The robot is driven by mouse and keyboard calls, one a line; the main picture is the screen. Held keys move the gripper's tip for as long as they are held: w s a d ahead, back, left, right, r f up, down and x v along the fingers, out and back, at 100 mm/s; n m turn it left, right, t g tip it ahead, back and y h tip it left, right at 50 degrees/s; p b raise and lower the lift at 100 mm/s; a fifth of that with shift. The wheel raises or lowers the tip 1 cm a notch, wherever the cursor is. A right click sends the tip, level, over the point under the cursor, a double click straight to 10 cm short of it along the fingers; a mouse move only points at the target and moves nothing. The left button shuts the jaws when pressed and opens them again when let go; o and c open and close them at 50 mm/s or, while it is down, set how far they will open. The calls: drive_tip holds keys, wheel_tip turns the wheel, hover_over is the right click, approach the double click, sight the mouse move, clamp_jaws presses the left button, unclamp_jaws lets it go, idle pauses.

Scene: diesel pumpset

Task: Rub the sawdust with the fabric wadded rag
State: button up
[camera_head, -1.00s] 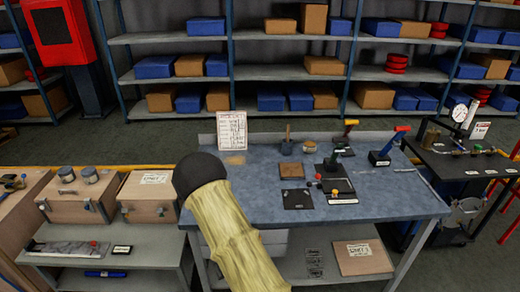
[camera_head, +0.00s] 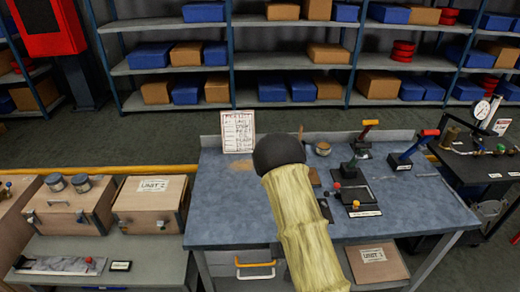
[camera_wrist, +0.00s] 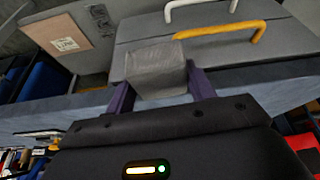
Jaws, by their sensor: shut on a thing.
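In the wrist view my gripper (camera_wrist: 162,80) is shut on a grey, block-shaped wadded rag (camera_wrist: 157,62), held between its two purple fingers. In the head view the gripper and rag are hidden behind my yellow-sleeved arm with its black rounded end. The sawdust (camera_head: 240,163) is a small tan patch on the blue-grey bench top (camera_head: 222,205), in front of the permit board and just left of my arm's black end. In the wrist view the rag appears in front of the bench's drawers; I cannot tell its height relative to the top.
The permit board (camera_head: 238,131) stands at the bench's back left. Red- and yellow-handled tools, including a red-handled one (camera_head: 411,150), stand toward the right. A side table with wooden cases (camera_head: 150,198) is left. The drawers have white and yellow handles (camera_head: 256,275). The bench's left front is clear.

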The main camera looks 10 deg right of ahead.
drive_tip(key=shift+w+d, duration=0.15)
drive_tip(key=shift+w, duration=0.05)
drive_tip(key=shift+s+d, duration=0.1)
drive_tip(key=shift+s, duration=0.05)
